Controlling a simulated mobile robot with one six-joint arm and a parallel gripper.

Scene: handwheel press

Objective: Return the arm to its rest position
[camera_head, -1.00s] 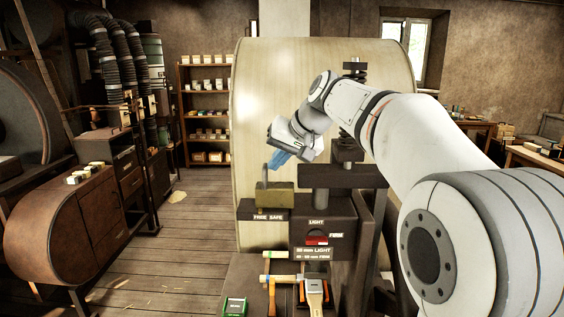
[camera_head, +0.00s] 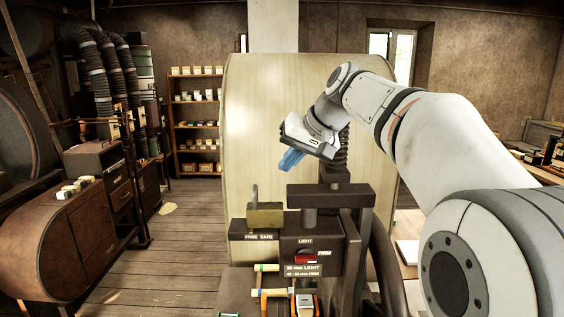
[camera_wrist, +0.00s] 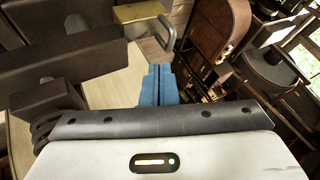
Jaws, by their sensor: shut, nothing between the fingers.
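My gripper (camera_head: 290,160) has blue fingers and hangs in the air in front of the large pale wooden drum, above the press. Its fingers are together with nothing between them, and they show again in the wrist view (camera_wrist: 159,84). The press (camera_head: 330,197) has a dark frame, a threaded screw (camera_head: 334,155) and a front panel marked LIGHT and FIRM with a red slider (camera_head: 305,259). A brass padlock-shaped block (camera_head: 265,215) stands on the FREE SAFE ledge left of the press; it also shows in the wrist view (camera_wrist: 140,12). The handwheel (camera_head: 385,262) is partly hidden behind the press frame.
The pale drum (camera_head: 260,120) fills the space behind the press. Clamps and a brush (camera_head: 304,303) lie at the bottom front. A wooden cabinet (camera_head: 70,230) stands at left and shelves with small boxes (camera_head: 196,120) at the back. The floor at left is open.

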